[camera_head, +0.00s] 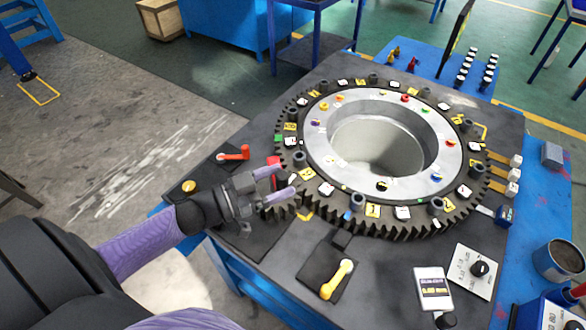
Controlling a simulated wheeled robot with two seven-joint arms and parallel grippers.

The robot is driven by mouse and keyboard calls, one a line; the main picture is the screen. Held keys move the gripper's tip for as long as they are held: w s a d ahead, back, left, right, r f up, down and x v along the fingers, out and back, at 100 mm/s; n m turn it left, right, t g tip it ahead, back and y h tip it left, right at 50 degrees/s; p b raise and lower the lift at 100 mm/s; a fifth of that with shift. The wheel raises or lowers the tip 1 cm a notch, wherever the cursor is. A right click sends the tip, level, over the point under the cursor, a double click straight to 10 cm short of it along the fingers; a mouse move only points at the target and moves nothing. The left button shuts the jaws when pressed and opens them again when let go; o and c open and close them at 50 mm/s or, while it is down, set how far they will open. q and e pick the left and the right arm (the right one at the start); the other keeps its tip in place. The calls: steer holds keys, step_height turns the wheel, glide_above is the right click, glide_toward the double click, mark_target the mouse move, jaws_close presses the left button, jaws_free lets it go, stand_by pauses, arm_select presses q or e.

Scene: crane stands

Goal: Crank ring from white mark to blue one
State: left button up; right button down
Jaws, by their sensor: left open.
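The dark toothed ring (462,211) lies flat on the grey top of the stand, around a silver inner ring (318,150) with an open middle. Small coloured marks dot the silver ring, and numbered white and yellow tags sit on the toothed ring. A small blue mark (347,215) shows at the near left edge; I cannot tell which white mark is meant. My left gripper (286,180) is open at the ring's left edge, above a small pinion gear (281,211) it partly hides. No crank handle is clearly visible between its fingers. My right gripper is not in view.
A grey cup (559,260) stands on the blue right-hand ledge.

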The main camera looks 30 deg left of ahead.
arm_select(q)
steer(key=x, duration=0.3)
steer(key=shift+w, duration=0.15)
jaws_close()
stand_by(1.3)
